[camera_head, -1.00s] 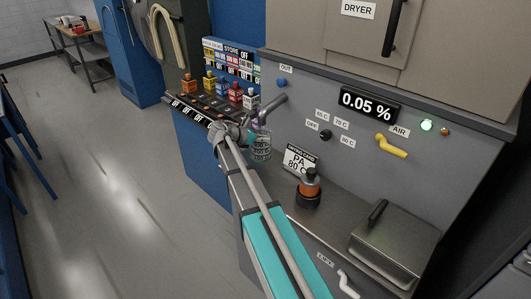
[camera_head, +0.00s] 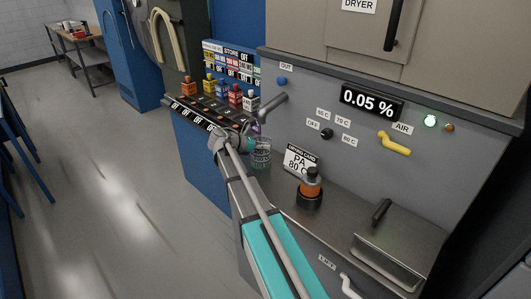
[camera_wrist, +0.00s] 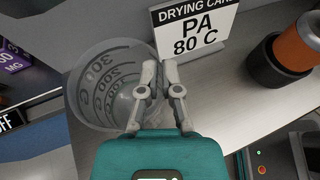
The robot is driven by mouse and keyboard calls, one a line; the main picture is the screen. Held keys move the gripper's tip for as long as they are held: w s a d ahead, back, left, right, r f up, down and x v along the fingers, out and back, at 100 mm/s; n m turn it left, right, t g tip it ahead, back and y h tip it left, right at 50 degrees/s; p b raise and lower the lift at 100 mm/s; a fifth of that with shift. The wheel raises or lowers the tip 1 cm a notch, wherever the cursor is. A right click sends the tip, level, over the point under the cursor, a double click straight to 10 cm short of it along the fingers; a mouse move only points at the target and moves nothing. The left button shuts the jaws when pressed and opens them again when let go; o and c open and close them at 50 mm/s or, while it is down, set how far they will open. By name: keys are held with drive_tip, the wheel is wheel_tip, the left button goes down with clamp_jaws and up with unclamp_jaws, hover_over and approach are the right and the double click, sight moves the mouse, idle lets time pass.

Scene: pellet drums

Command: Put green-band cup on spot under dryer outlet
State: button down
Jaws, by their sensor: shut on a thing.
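The clear cup (camera_head: 262,155) has dark graduation marks and a faint green tint; a distinct green band is hard to make out. It hangs below the dryer's grey outlet pipe (camera_head: 271,104). In the wrist view the cup (camera_wrist: 98,92) is seen from above, looks empty and shows a "G" on its wall. My gripper (camera_wrist: 158,68) is shut on the cup's wall at the right side; the gripper (camera_head: 236,138) also shows in the head view. I cannot tell whether the cup's base touches the steel counter. The spot under the outlet is hidden.
A drying card (camera_head: 299,160) reading PA 80 C stands close to the right of the cup. An orange and black bottle (camera_head: 310,187) stands nearby on the counter (camera_head: 330,225). A store rack (camera_head: 222,95) with small bottles is at the left. A lidded hatch (camera_head: 400,235) lies at right.

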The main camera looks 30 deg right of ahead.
drive_tip(key=shift+d+f+b, duration=0.2)
drive_tip(key=shift+f+b, duration=0.15)
drive_tip(key=shift+f, duration=0.45)
drive_tip(key=c, duration=0.8)
unclamp_jaws()
drive_tip(key=p+v, duration=0.4)
drive_tip(key=v, duration=0.8)
drive_tip(key=shift+p, duration=0.35)
drive_tip(key=shift+s, duration=0.1)
